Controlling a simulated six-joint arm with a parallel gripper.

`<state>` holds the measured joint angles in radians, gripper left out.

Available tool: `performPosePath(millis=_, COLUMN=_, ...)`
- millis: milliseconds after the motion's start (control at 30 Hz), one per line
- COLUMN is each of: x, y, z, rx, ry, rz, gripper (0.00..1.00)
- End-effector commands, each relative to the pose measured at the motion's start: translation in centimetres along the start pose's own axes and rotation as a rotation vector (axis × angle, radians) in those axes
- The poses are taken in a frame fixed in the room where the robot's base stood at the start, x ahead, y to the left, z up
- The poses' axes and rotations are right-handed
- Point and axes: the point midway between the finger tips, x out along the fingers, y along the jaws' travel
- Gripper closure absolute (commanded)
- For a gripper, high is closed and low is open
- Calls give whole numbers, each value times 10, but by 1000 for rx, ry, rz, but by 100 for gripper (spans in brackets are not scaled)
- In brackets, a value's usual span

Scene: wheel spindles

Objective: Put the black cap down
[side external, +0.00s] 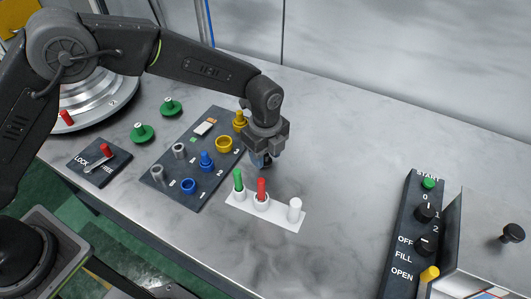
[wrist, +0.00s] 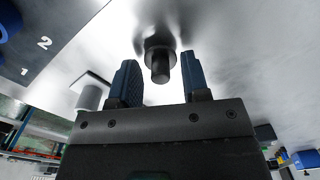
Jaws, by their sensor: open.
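The black cap (wrist: 160,52) shows in the wrist view, a dark round flange with a narrower stem pointing towards me. It appears to stand on the grey marble table. My gripper (wrist: 156,82) is open, with one blue finger on each side of the cap and a gap to each. In the side view my gripper (side external: 262,160) is low over the table, just behind the white strip and right of the dark spindle panel. The cap is mostly hidden there by the fingers.
The white strip (side external: 280,216) holds green, red and white pegs close in front of my gripper. The dark panel (side external: 178,189) with yellow and blue parts is to the left. A control box (side external: 405,237) stands far right. Clear table lies between.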

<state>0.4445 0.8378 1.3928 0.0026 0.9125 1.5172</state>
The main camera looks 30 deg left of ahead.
Motion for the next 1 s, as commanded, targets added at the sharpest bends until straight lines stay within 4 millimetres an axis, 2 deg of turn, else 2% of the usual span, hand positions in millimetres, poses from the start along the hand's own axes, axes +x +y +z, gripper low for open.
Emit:
performPosePath(millis=167, x=-26, y=-1, z=0, rx=0, ry=0, rz=-6, gripper=57)
performPosePath(millis=500, x=-95, y=0, z=0, rx=0, ry=0, rz=-5, gripper=57)
performPosePath(millis=600, x=-108, y=-1, z=0, rx=0, ry=0, rz=-3, gripper=57)
performPosePath(millis=767, x=-120, y=0, z=0, rx=0, ry=0, rz=-2, gripper=57)
performPosePath(millis=1000, x=-122, y=0, z=0, rx=-2, ry=0, rz=-2, gripper=57)
